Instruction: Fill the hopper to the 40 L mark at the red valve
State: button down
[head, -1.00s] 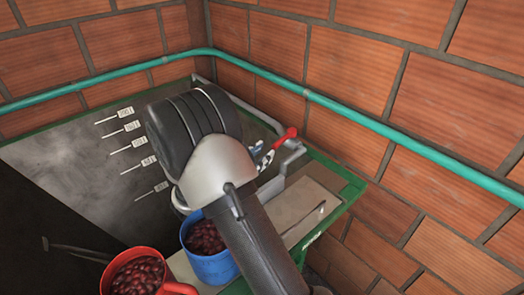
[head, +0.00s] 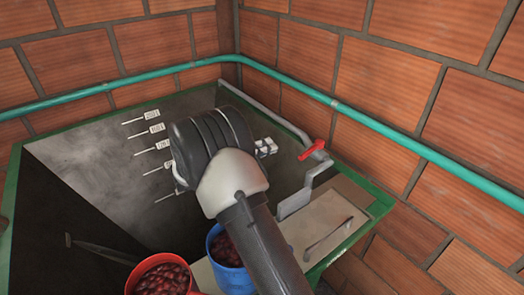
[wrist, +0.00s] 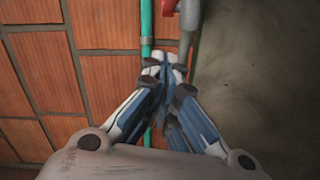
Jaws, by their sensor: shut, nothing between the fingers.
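The red valve (head: 312,149) is a short lever on a grey pipe (head: 262,108) along the hopper's right edge. Its red end also shows at the top of the wrist view (wrist: 169,8). The hopper (head: 11,215) has a green rim and grey sloping inner walls. Several white level tags (head: 157,129) with small pointers run down the inside wall; their numbers are too small to read. I cannot tell a water level. My gripper (head: 266,147) is shut and empty, left of the valve lever with a gap between. Its fingertips (wrist: 165,62) meet in the wrist view.
A red container (head: 150,271) and a blue container (head: 215,240), both full of dark red cherries, stand in front, the blue one partly behind my arm. A pale panel with a handle (head: 328,233) lies at right. A teal pipe (head: 420,136) runs along brick walls.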

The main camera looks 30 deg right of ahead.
aim_at(311, 150)
jog(key=s+d+f, duration=0.1)
jog(key=s+d, duration=0.2)
jog(key=d, duration=0.3)
jog(key=shift+s+d+b, duration=0.35)
jog(key=shift+b, duration=0.05)
jog(key=shift+s, duration=0.15)
jog(key=shift+s+a+b, duration=0.1)
jog(key=shift+s+b, duration=0.1)
jog(key=shift+b, duration=0.25)
